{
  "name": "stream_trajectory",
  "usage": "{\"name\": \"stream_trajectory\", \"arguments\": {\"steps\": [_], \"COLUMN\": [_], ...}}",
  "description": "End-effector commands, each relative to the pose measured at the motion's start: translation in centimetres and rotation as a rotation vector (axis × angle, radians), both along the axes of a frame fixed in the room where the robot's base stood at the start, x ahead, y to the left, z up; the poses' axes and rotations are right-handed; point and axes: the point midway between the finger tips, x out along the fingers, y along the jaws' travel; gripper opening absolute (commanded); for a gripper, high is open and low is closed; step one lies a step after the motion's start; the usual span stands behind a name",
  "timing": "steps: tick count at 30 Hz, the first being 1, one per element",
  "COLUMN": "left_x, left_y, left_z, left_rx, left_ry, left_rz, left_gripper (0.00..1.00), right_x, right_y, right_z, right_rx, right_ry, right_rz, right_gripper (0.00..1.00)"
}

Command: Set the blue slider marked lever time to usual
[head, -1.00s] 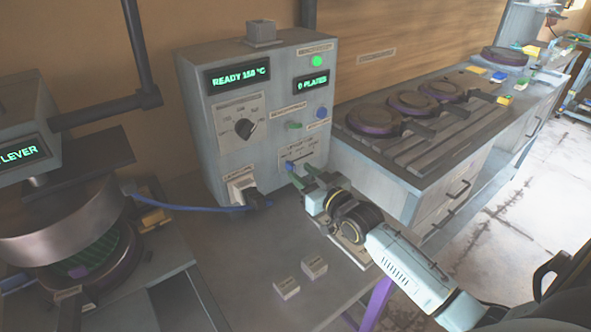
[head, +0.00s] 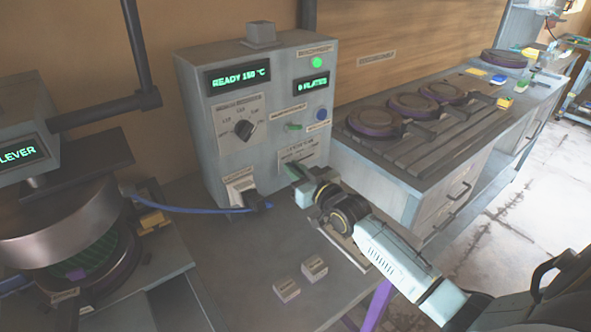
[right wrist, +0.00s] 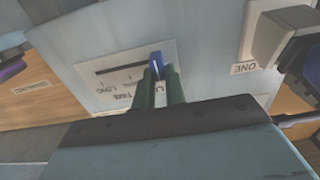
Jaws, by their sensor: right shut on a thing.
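The blue slider (right wrist: 156,64) sits in a dark slot on a pale plate (right wrist: 120,75) with small lettering. In the right wrist view, bare slot (right wrist: 115,68) runs to the left of the slider, and the plate's lettering appears upside down. My right gripper (right wrist: 162,85) is shut on the slider, with one green finger on each side of it. In the head view, my right gripper (head: 292,172) reaches the lower right of the control box (head: 200,150); its fingers hide the slider there. My left gripper is not in view.
A grey knob (head: 245,129) and a green part (head: 293,127) are on the box front above. A black plug with a blue cable (head: 190,210) is at the lower left. Two small blocks (head: 314,267) lie on the bench. Round purple-rimmed plates (head: 372,123) lie on the right counter.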

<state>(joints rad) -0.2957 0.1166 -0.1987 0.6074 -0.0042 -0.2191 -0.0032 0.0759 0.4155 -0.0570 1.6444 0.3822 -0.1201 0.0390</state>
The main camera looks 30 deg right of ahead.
Motion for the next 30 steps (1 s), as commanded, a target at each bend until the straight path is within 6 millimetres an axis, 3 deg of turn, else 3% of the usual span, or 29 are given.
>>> {"name": "stream_trajectory", "arguments": {"steps": [7, 18, 27, 28, 30], "left_x": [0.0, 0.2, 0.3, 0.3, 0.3], "left_y": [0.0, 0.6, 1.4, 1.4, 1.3], "left_z": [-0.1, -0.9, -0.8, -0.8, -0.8], "left_rx": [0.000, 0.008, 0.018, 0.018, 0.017], "left_ry": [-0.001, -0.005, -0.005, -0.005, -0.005], "left_rz": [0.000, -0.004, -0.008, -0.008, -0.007], "left_gripper": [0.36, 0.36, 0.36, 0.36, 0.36], "right_x": [0.0, 0.3, 0.3, 0.3, 0.3], "right_y": [-0.4, -4.4, -4.5, -4.5, -4.5], "right_z": [-0.1, -0.1, 0.0, 0.0, 0.0], "right_rx": [-0.002, -0.002, 0.000, 0.000, 0.000], "right_ry": [0.000, 0.001, 0.001, 0.001, 0.001], "right_rz": [0.000, 0.001, 0.001, 0.001, 0.001], "right_gripper": [0.00, 0.00, 0.00, 0.16, 0.25]}}
